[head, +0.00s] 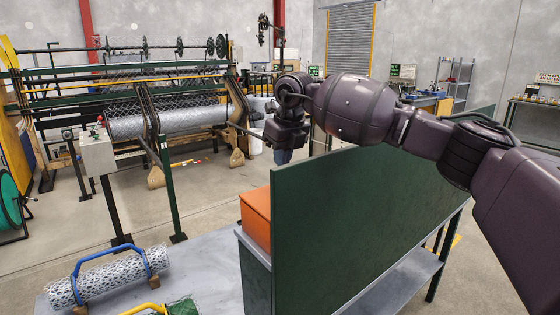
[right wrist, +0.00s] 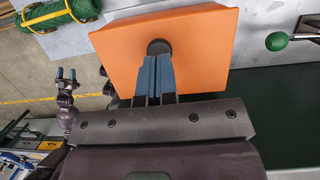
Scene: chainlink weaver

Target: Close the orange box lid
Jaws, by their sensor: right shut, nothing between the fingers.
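The orange box (head: 256,212) sits on the grey bench behind the upright green panel, which hides part of it. In the right wrist view its orange face (right wrist: 205,50) fills the upper middle, with a dark round knob (right wrist: 159,46) on it. My right gripper (right wrist: 158,78) is shut and empty, its blue fingertips at the knob; I cannot tell whether they touch it. In the head view the right gripper (head: 283,156) hangs above and behind the box. I cannot tell how far the lid is down. My left gripper (right wrist: 66,73) shows small in the right wrist view, its fingertips apart.
The green panel (head: 350,225) stands close beside the box. A wire mesh roll with blue handles (head: 110,275) lies on the low grey surface at left. A green-knobbed lever (right wrist: 277,41) is right of the box. The weaving machine (head: 170,115) stands behind.

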